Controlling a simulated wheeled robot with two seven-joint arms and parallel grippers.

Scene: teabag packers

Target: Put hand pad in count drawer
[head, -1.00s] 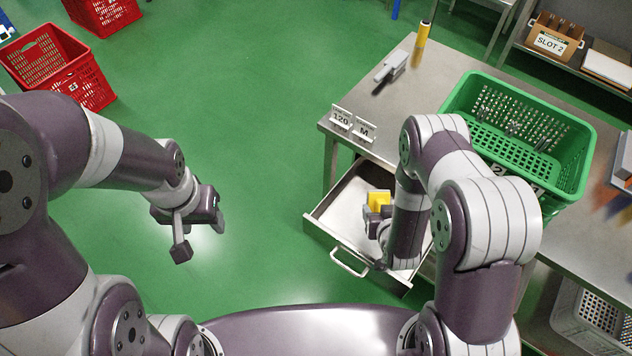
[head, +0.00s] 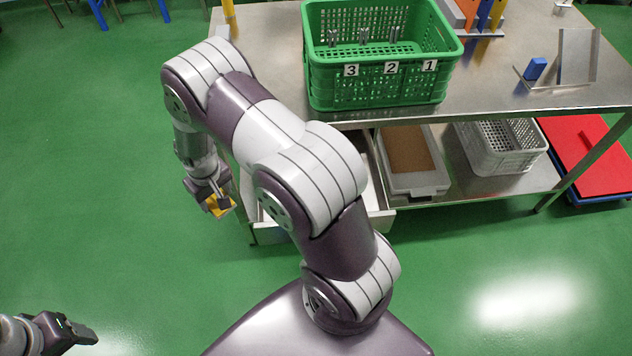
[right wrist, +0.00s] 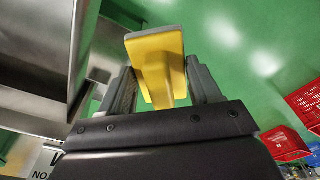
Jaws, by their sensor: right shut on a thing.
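The hand pad, a yellow block with a grey edge, shows in the right wrist view (right wrist: 158,66) between the two fingers. My right gripper (head: 214,196) is shut on it; in the head view a yellow corner of the pad (head: 222,208) shows at the fingertips. The count drawer (head: 382,220) under the table's left end is pulled open, mostly hidden behind my right arm. My right gripper is left of the drawer, with green floor behind it. My left gripper (head: 68,334) is at the lower left, far from the table; its finger opening is unclear.
A green crate (head: 375,95) numbered 3, 2, 1 stands on the steel table (head: 275,60). A tray with a brown inside (head: 416,185) and a white basket (head: 500,148) sit on the lower shelf. A blue block (head: 536,68) is at the right. Floor at left is clear.

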